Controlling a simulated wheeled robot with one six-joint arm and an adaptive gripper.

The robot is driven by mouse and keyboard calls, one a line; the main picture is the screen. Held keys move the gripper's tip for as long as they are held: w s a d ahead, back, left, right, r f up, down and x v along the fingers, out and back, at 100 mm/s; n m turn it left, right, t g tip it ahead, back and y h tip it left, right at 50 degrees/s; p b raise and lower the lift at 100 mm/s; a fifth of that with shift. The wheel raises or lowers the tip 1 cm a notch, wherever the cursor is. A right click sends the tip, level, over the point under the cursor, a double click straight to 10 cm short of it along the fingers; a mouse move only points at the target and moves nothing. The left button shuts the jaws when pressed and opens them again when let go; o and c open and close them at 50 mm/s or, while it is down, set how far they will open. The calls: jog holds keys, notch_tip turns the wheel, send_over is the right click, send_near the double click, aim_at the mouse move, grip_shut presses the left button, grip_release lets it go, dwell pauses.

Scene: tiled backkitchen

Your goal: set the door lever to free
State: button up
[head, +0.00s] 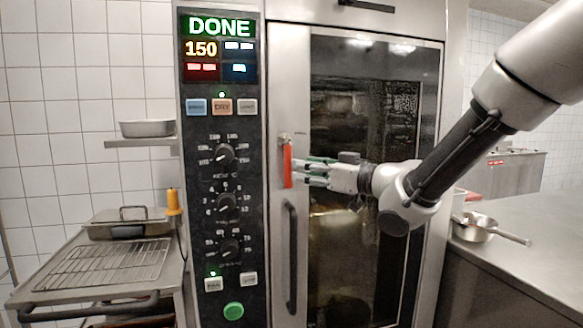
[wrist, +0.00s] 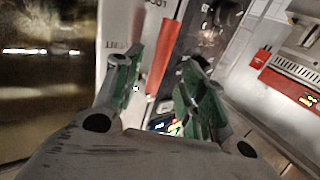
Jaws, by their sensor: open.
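The door lever (head: 287,163) is a red handle hanging straight down from a small pivot on the oven door's left frame. In the wrist view the red lever (wrist: 164,55) lies ahead of and between the two fingers, slightly tilted in the picture. My gripper (head: 306,172) is open just right of the lever, and its green-padded fingers (wrist: 160,97) show a gap with nothing held. Whether a finger touches the lever I cannot tell. The lettering beside the lever is only partly readable. The oven door (head: 325,60) looks closed.
A dark vertical door handle (head: 292,258) is below the lever. The control panel (head: 222,120) with knobs stands left, its display reading DONE and 150. A wire rack (head: 105,265) on a trolley is at left. A pan (head: 474,228) sits on the right counter.

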aim_at(288, 166)
jog(key=x, duration=0.6)
jog(key=shift+w+a, duration=0.15)
jog(key=shift+a, duration=0.05)
grip_shut()
